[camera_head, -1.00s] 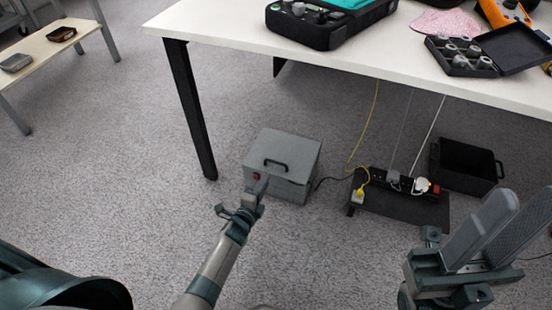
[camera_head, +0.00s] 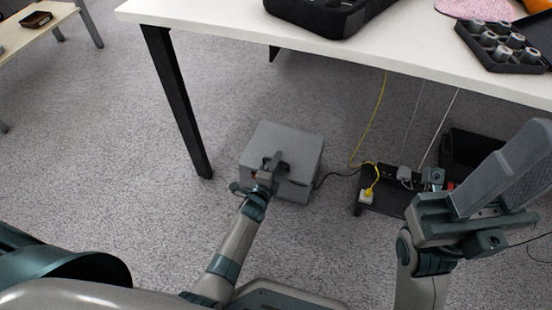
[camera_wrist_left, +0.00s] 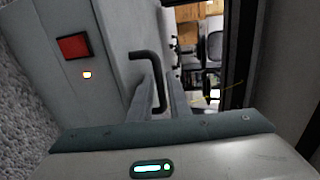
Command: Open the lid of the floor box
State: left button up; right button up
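The floor box (camera_head: 298,188) is a grey case standing on the carpet under the table, with its lid (camera_head: 285,138) down. A dark handle (camera_head: 281,167) sits on the lid; in the left wrist view the bent handle (camera_wrist_left: 146,54) reaches between my left fingers. My left gripper (camera_head: 273,162) is at the handle, its fingers apart on either side of it; contact cannot be made out. A red square (camera_wrist_left: 73,46) and a small light show on the box in the left wrist view. My right gripper (camera_head: 510,165) is raised at the right, open and empty.
The white table (camera_head: 210,24) stands over the box, with a black leg (camera_head: 178,105) to its left. A power strip with a yellow plug (camera_head: 367,196) and cables lies to its right, near a black bin (camera_head: 462,150). Carpet to the left is clear.

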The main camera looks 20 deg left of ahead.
pick_arm(q)
jog(key=c, duration=0.4)
grip_shut()
jog(key=shift+r+p, duration=0.25)
jog(key=shift+p, duration=0.15)
